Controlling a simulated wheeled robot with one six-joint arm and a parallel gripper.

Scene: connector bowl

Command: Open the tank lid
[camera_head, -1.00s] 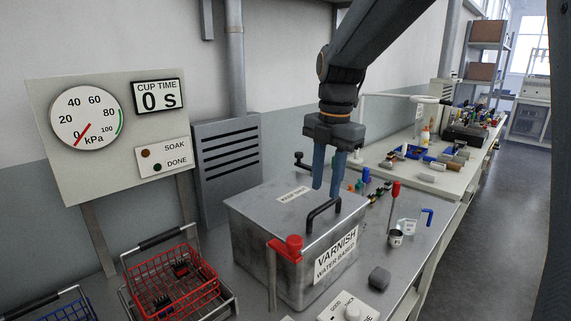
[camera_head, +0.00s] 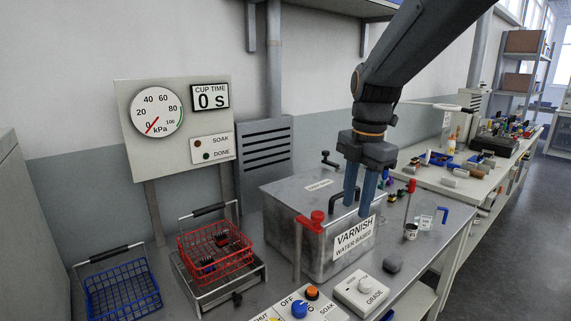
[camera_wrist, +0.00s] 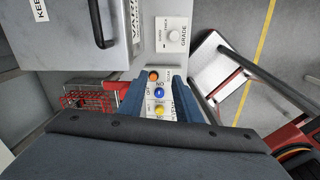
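The grey metal tank (camera_head: 290,237) stands on the bench with a label reading VARNISH WATER BASED on its front. Its flat lid (camera_head: 292,190) is down and has a black bar handle (camera_head: 340,197). The handle also shows at the top left of the wrist view (camera_wrist: 98,22). A red-topped clamp or latch (camera_head: 317,217) is at the tank's front left corner. My gripper (camera_head: 358,207) is open and empty, its two blue fingers apart near the tank's front edge, just right of the handle. In the wrist view my fingers (camera_wrist: 159,88) have the switch panel in sight between them, not the handle.
A red wire basket (camera_head: 215,255) on a stand and a blue basket (camera_head: 122,290) are left of the tank. The switch panel (camera_head: 283,312), grade dial (camera_head: 362,290) and a dark block (camera_head: 392,262) lie in front. A small cup (camera_head: 411,231) stands to the right.

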